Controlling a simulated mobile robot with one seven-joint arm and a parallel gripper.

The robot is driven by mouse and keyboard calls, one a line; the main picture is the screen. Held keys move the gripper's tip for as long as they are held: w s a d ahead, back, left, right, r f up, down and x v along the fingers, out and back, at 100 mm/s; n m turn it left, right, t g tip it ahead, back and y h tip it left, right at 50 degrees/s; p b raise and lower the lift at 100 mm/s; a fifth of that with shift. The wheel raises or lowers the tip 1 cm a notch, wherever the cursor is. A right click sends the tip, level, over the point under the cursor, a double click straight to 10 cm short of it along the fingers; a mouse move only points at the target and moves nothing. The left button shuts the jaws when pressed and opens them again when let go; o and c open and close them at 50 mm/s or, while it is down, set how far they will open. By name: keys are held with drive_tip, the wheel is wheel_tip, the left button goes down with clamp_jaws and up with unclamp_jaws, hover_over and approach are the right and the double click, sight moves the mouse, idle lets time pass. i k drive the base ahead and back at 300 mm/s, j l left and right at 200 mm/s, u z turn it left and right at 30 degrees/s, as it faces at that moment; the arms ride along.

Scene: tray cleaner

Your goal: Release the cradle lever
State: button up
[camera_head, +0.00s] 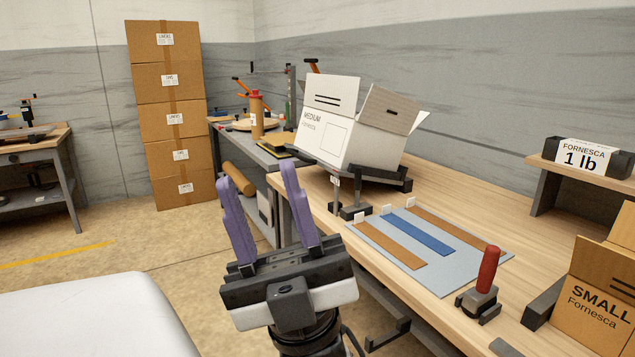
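A lever with a red grip (488,270) stands near upright on a dark base at the bench's front right; it may be the cradle lever, though no label shows this. A dark cradle (385,178) holds a white box marked MEDIUM (345,140), tilted with its flaps open. My gripper (260,179) has two purple fingers pointing up, wide apart and with nothing between them. It is in front of the bench's left end, to the left of the red lever and well apart from it.
A grey mat (460,275) with brown and blue strips lies between cradle and lever. Stacked cartons (168,120) stand behind. Floor at the left is partly clear.

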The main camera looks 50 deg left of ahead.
sight(359, 173)
drive_tip(key=u, duration=1.2)
drive_tip(key=i+j+u, duration=0.2)
drive_tip(key=i+j, duration=0.4)
